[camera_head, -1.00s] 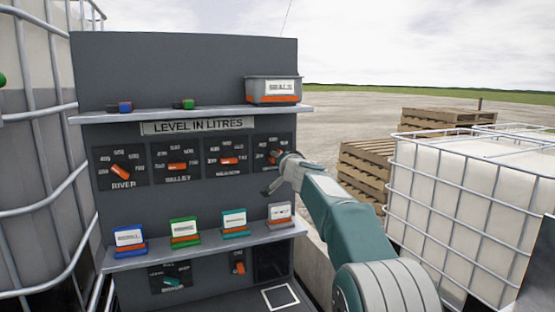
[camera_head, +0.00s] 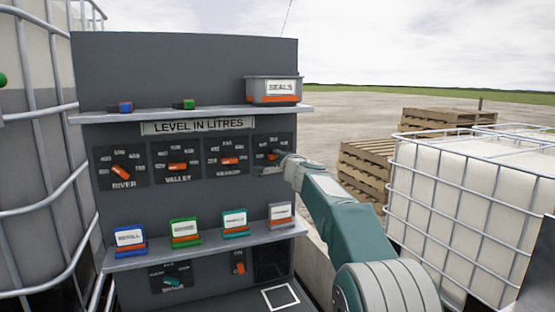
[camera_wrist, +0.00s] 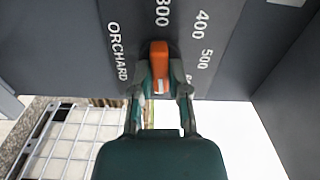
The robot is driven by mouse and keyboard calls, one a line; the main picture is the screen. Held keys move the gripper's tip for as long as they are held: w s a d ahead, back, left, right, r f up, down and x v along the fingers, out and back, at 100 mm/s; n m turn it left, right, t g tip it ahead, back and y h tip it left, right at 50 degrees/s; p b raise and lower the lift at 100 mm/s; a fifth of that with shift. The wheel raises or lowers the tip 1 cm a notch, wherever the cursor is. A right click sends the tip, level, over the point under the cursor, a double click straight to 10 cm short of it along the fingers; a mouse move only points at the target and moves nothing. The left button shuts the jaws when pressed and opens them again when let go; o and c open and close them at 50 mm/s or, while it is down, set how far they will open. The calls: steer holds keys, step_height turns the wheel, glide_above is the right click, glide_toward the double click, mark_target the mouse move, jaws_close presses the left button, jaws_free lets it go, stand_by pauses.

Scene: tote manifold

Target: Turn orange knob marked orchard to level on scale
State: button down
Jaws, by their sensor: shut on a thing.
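The orange knob marked ORCHARD (camera_wrist: 159,58) is on a grey panel, with the ORCHARD label (camera_wrist: 117,52) to its left and the numbers 300, 400 and 500 (camera_wrist: 204,60) above and to its right in the wrist view. My gripper (camera_wrist: 160,88) is shut on the knob, one finger on each side. A white mark shows at the knob's lower end, between the fingers. In the head view the same knob (camera_head: 273,156) is the rightmost dial of the upper row, and my gripper (camera_head: 272,168) partly covers it from the right.
The River (camera_head: 121,171), Valley (camera_head: 177,167) and third (camera_head: 230,161) dials stand in a row to the left. A shelf (camera_head: 190,114) with a SEALS bin (camera_head: 273,90) runs above. A lower shelf (camera_head: 190,250) carries several cards. A caged tank (camera_head: 460,190) stands at right.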

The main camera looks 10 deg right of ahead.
steer(key=shift+f+m, duration=0.3)
steer(key=shift+m, duration=0.3)
steer(key=c, duration=0.6)
jaws_free()
steer(key=shift+w+f, duration=0.1)
steer(key=shift+r, duration=0.2)
steer(key=s, duration=0.4)
steer(key=s+d, duration=0.1)
steer(key=s, duration=0.3)
steer(key=s+d, duration=0.1)
steer(key=s, duration=0.2)
steer(key=shift+s+d, duration=0.2)
steer(key=shift+s, duration=0.2)
